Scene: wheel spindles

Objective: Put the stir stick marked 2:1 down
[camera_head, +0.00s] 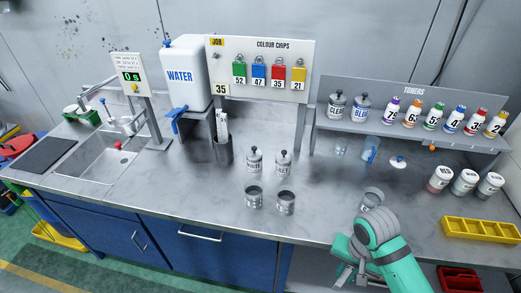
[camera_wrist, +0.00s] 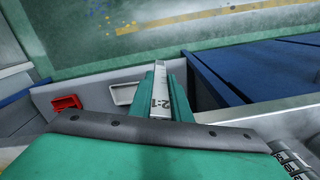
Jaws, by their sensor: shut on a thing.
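The stir stick marked 2:1 (camera_wrist: 161,98) is a flat pale strip with dark print, in the wrist view. My gripper (camera_wrist: 162,70) is shut on it, with a green finger on each side and the stick's far end showing between them. In the head view my gripper (camera_head: 350,258) is at the front edge of the counter, right of the middle. I cannot make out the stick clearly there.
Two open tins (camera_head: 254,197) (camera_head: 286,202) stand on the counter, with two labelled cans behind them. Another open tin (camera_head: 373,197) stands just behind my arm. A yellow tray (camera_head: 482,230) lies at the right.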

